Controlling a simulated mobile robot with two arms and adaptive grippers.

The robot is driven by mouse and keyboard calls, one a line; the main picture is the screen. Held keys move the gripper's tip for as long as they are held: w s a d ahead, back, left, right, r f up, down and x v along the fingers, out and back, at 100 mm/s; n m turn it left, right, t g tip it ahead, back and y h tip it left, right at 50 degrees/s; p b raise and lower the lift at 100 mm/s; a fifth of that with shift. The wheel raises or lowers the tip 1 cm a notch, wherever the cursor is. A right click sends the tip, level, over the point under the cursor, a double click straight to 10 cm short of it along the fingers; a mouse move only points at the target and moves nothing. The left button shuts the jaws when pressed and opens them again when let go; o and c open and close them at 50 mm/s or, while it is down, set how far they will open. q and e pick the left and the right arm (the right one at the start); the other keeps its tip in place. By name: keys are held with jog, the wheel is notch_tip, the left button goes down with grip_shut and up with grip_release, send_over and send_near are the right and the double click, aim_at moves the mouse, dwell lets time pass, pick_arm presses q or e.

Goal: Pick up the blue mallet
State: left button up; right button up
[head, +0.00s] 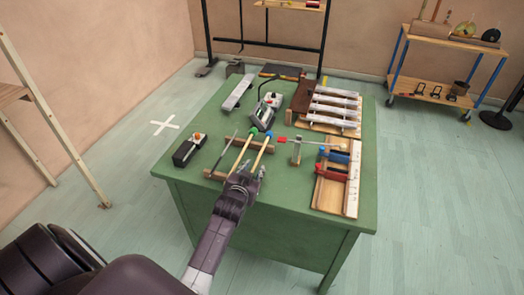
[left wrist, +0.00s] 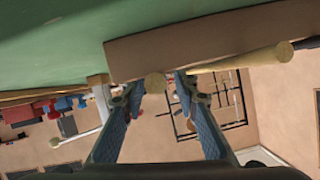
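The blue mallet (head: 262,151) lies on a wooden rack (head: 214,174) on the green table, its blue head pointing away from me and its pale handle towards me. A green-headed mallet (head: 242,150) lies just left of it. My left gripper (head: 247,173) is at the near handle ends. In the left wrist view, my left gripper (left wrist: 157,88) is open, with the round end of one handle (left wrist: 155,84) between its fingers and gaps showing on both sides; this looks like the blue mallet. The other handle (left wrist: 283,52) is outside the fingers. My right gripper is not in view.
A black box with an orange knob (head: 187,150) stands left of the rack. A board with red and blue clamps (head: 332,187) lies to the right. Metal bars on a wooden frame (head: 332,112) stand behind. A red-tipped rod (head: 282,140) rests close right of the blue mallet.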

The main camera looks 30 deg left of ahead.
pick_arm(q)
grip_shut()
jog(key=shift+r, duration=0.1)
